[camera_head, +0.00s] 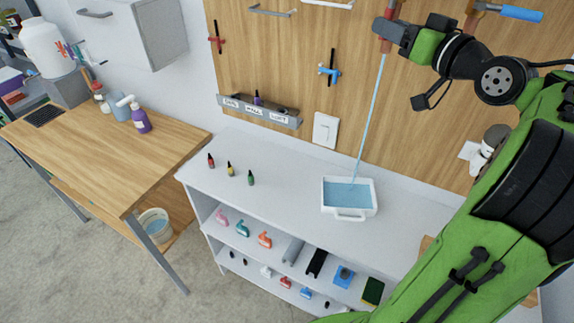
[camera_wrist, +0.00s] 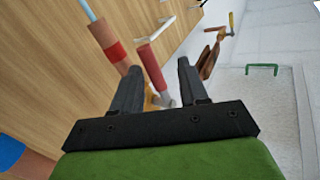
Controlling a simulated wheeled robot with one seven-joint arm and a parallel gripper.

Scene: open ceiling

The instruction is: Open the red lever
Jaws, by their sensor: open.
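The red lever (camera_wrist: 152,66) shows in the wrist view as a red handle between and just beyond the fingertips of my gripper (camera_wrist: 159,68). The fingers stand apart; I cannot tell whether either touches the lever. Beside it is a copper-coloured pipe (camera_wrist: 106,42) with a red band. In the head view my gripper (camera_head: 388,30) is at the pipe's red lower part (camera_head: 386,46), hiding much of the lever. A thin blue stream (camera_head: 369,115) runs from the pipe down into a white basin (camera_head: 352,213) holding blue water.
A blue-handled lever (camera_head: 520,13) is at the upper right of the wooden wall panel (camera_head: 290,60). Small bottles (camera_head: 231,170) stand on the white counter (camera_head: 285,180). A wooden table (camera_head: 105,155) is at left. A labelled rack (camera_head: 259,110) hangs on the panel.

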